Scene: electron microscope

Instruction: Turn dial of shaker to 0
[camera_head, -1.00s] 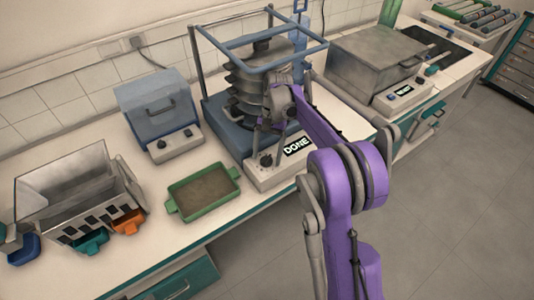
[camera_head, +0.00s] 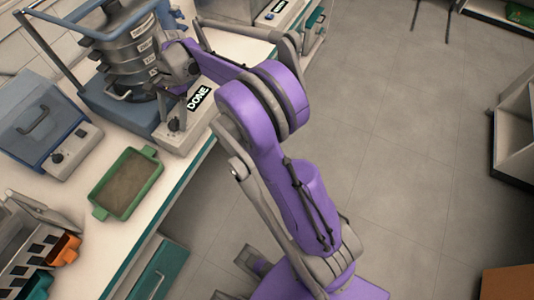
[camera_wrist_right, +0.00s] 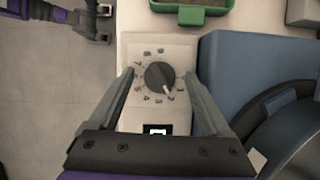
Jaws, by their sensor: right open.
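The shaker (camera_head: 122,105) stands on the counter at upper left in the head view, with a stack of metal sieves on its blue base. Its grey front panel carries a black dial (camera_head: 174,124) beside a display reading "DONE" (camera_head: 198,98). My right gripper (camera_wrist_right: 160,78) is open, with one finger on each side of the dial and gaps between. Its fingers are partly hidden in the head view. My left gripper is not clearly seen.
A green tray (camera_head: 153,153) lies on the counter left of the shaker's front. A blue-lidded device (camera_head: 40,125) stands farther left, with orange and teal scoops (camera_head: 62,248) below. The shaker's blue frame (camera_head: 48,52) rises beside the sieves. The floor at right is largely clear.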

